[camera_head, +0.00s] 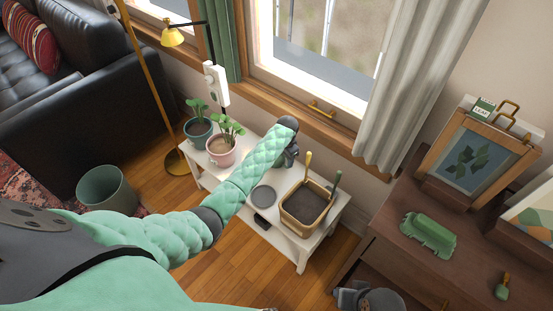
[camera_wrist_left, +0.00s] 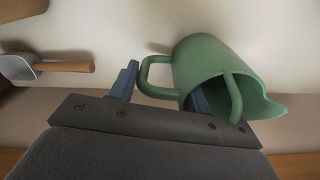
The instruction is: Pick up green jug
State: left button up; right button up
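The green jug (camera_wrist_left: 205,62) shows close up in the left wrist view, tipped in the picture with its spout toward the lower right. My left gripper (camera_wrist_left: 162,92) is open at the jug. Its left finger stands clear of the jug, beyond the looped handle (camera_wrist_left: 146,76); its right finger is partly hidden by the jug. The handle lies between the fingers, with no clear grip on it. In the head view, my left gripper (camera_head: 291,155) is over the white table, and I cannot make out the jug there. My right gripper (camera_head: 352,297) seems to show at the bottom edge; its fingers are unclear.
The white table (camera_head: 328,214) holds potted plants (camera_head: 222,150), a grey plate (camera_head: 263,195) and a soil-filled planter box (camera_head: 305,207). A trowel (camera_wrist_left: 66,67) lies left of the jug. A brown cabinet (camera_head: 395,225) with a green object (camera_head: 428,235) stands right. The window is behind.

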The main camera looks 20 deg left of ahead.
pick_arm(q)
jog(key=shift+r, duration=0.1)
jog(key=c, duration=0.6)
jog(key=shift+r, duration=0.15)
jog(key=shift+r, duration=4.8)
jog(key=shift+r, duration=0.1)
